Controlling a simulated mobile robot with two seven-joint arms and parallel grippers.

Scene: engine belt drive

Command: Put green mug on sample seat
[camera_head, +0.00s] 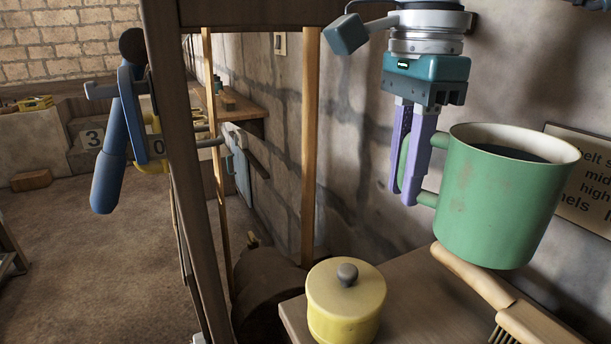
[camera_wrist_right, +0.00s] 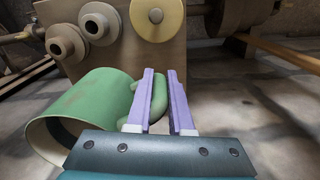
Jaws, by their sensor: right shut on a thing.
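The green mug (camera_head: 500,205) hangs in the air at the right of the head view, opening up and slightly tilted. My right gripper (camera_head: 405,196), with purple fingers, points down and is shut on the mug's handle. In the right wrist view the mug (camera_wrist_right: 90,105) lies to the left, and its handle passes between the two purple fingers (camera_wrist_right: 160,75). The mug appears above or in front of a wooden tabletop (camera_head: 405,310); the gap is hard to judge. I cannot pick out the sample seat. My left gripper is not in view.
A yellow lidded pot (camera_head: 346,303) stands on the tabletop, left of the mug. A wooden brush (camera_head: 490,290) lies just below the mug. A wooden post (camera_head: 175,150) stands to the left. A block with round pulleys (camera_wrist_right: 115,40) shows in the wrist view.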

